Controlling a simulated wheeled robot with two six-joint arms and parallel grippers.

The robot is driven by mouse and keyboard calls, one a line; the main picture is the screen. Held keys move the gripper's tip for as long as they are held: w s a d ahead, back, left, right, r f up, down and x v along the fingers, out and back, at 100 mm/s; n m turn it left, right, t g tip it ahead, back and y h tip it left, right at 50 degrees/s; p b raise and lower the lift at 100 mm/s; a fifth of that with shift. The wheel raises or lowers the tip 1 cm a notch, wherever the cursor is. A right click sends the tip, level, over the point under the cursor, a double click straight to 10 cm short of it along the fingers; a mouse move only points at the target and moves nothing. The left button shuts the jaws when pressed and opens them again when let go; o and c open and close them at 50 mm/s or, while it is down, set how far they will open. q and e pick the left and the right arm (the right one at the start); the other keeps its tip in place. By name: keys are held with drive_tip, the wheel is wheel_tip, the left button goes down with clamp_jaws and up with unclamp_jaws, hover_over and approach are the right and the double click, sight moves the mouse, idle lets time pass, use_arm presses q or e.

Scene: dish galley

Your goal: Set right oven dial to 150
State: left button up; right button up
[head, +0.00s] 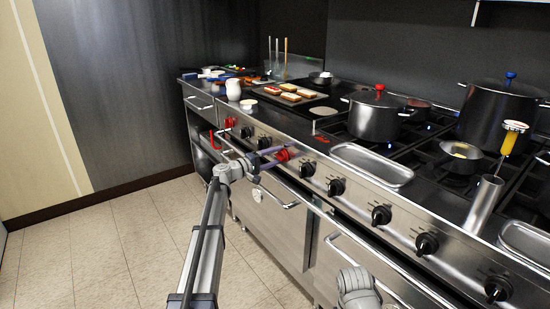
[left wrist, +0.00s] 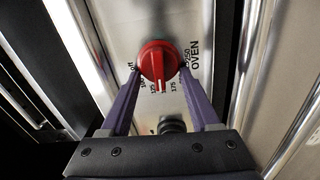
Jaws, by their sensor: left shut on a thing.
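The right oven dial (head: 283,155) is a red knob on the steel front panel. It shows large in the left wrist view (left wrist: 158,60), beside the printed word OVEN. Its white pointer mark points down in that picture, among the small numbers, near the gap between 125 and 175. The number right at the mark is too small to read surely. My left gripper (head: 276,154) reaches the dial from the left. In the left wrist view its purple fingers (left wrist: 159,70) are shut on the dial from both sides. My right gripper is not in view.
Another red dial (head: 229,122) sits farther left on the panel. Black knobs (head: 336,187) line the panel to the right. Oven door handles (head: 277,199) stick out below. A steel tray (head: 372,167) and a pot (head: 375,117) stand above. The floor at left is clear.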

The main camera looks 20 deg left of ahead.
use_arm(q)
drive_tip(key=shift+n, duration=0.5)
drive_tip(key=o, duration=1.3)
drive_tip(key=shift+o, duration=0.2)
drive_tip(key=shift+s, duration=0.1)
drive_tip(key=v, duration=0.7)
drive_tip(key=shift+s+a, duration=0.2)
drive_tip(key=shift+a, duration=0.05)
drive_tip(key=shift+s+a+f, duration=0.1)
